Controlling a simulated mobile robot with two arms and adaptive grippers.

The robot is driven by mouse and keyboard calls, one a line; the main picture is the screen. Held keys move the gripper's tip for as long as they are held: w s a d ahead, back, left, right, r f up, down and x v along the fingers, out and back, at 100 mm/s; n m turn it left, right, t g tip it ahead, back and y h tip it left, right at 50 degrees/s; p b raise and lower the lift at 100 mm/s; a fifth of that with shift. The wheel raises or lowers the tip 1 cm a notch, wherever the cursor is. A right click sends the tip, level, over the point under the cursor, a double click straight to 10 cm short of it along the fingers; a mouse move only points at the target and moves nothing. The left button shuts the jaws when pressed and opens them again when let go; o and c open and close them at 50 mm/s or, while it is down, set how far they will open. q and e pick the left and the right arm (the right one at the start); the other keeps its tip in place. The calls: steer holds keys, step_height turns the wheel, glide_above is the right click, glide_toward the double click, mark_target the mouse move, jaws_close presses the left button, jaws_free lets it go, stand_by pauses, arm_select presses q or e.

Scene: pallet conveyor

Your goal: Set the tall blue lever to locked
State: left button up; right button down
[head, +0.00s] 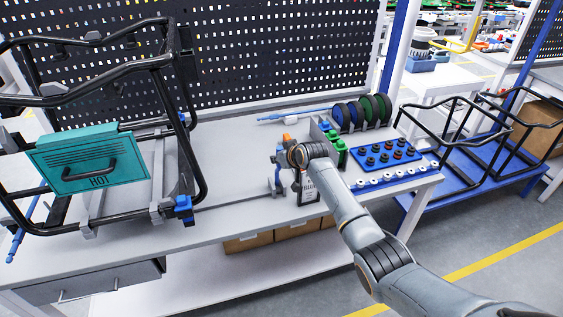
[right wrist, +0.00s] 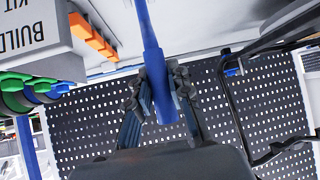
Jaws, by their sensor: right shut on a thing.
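The tall blue lever (right wrist: 152,45) runs down from the top of the right wrist view, with its thick blue end between my fingers. My right gripper (right wrist: 160,105) is shut on that end, one finger on each side. In the head view my right gripper (head: 279,160) is over the front part of the bench, beside the BUILD KIT block. There the gripper and arm mostly hide the lever, and its locked or unlocked marking cannot be read. My left gripper is not in view.
The grey bench (head: 235,215) carries a black tube frame (head: 165,95) with a teal HOT box (head: 90,162) at left. The BUILD KIT block (head: 308,190), a blue tray (head: 365,165) and dark and green discs (head: 362,110) stand right. A blue rod (head: 290,115) lies behind.

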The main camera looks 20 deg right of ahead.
steer(key=shift+w+r, duration=0.1)
steer(key=shift+w, duration=0.15)
stand_by(0.3)
steer(key=c, duration=1.5)
jaws_free()
steer(key=shift+c, duration=0.2)
steer(key=o, duration=0.3)
steer(key=shift+w, duration=0.1)
steer(key=shift+o, duration=0.2)
steer(key=v, duration=1.2)
steer(key=shift+w, duration=0.2)
